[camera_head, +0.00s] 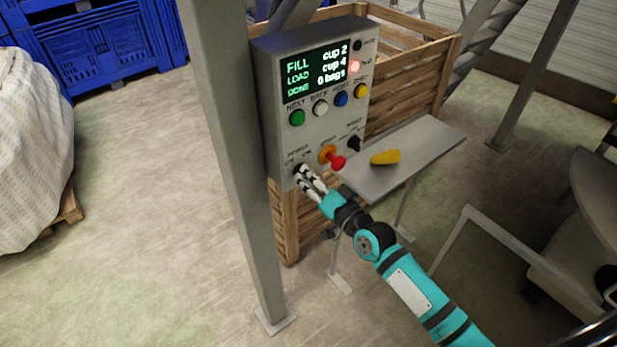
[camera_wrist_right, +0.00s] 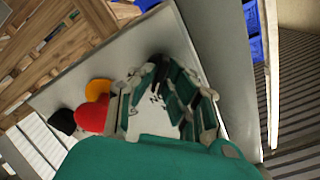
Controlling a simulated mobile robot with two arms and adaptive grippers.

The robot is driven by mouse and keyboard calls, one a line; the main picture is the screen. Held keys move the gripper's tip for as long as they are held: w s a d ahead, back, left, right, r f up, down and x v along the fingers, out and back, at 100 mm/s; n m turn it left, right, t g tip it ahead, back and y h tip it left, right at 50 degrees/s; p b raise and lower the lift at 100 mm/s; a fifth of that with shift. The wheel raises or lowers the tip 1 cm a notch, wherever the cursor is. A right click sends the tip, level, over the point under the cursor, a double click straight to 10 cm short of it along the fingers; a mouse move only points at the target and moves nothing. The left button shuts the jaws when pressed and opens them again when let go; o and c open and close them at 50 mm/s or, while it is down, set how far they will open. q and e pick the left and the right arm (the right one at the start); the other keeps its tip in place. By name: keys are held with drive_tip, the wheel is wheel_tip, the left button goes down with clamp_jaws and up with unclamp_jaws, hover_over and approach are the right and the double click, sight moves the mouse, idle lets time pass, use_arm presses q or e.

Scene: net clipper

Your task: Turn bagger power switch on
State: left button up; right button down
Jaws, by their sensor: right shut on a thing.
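The bagger control box (camera_head: 269,112) is a grey panel with a lit green-text screen. Its power switch (camera_head: 297,167) is a small dark knob at the lower left, mostly hidden behind my fingers. My right gripper (camera_head: 300,173) reaches the panel there and is shut on the switch. In the right wrist view the gripper (camera_wrist_right: 165,85) has its fingers around the dark knob (camera_wrist_right: 158,60) against the grey panel face. The exact angle of the knob cannot be told. My left gripper is not in view.
A red emergency button (camera_head: 338,162) on a yellow base sits just right of my gripper, with a black knob (camera_head: 354,143) beyond. A grey shelf (camera_head: 425,150) holds a yellow object (camera_head: 385,157). A grey post (camera_head: 235,170) stands left; a wooden crate (camera_head: 408,85) is behind.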

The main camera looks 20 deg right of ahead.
drive_tip(key=shift+f, duration=0.1)
drive_tip(key=c, duration=1.4)
unclamp_jaws()
drive_tip(key=v, duration=1.2)
